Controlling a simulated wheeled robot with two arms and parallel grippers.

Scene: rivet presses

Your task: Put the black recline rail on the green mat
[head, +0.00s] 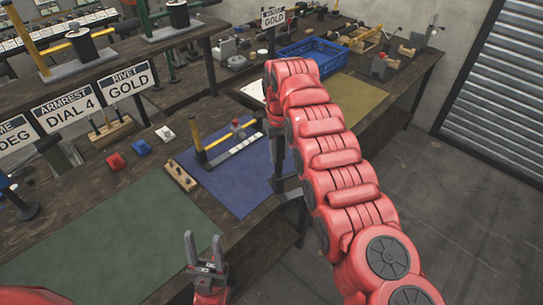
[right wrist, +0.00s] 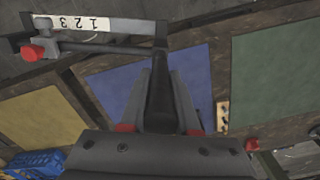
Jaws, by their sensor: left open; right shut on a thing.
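The black recline rail (right wrist: 100,24) has a white strip marked 1 2 3 and a red knob at one end. In the right wrist view my right gripper (right wrist: 160,78) is shut on its dark handle. The rail hangs near the front edge of the table. In the head view my right arm hides most of it; only a dark part shows by the right gripper (head: 278,183). The green mat (head: 110,240) lies bare at the front left; it also shows in the right wrist view (right wrist: 275,80). My left gripper (head: 203,242) is open and empty at the mat's front right edge.
A blue mat (head: 235,195) lies right of the green mat, with a yellow-posted fixture (head: 198,140) at its back. A wooden block with holes (head: 181,176) stands between the mats. Red, blue and white blocks, sign cards and a blue crate (head: 308,60) stand farther back.

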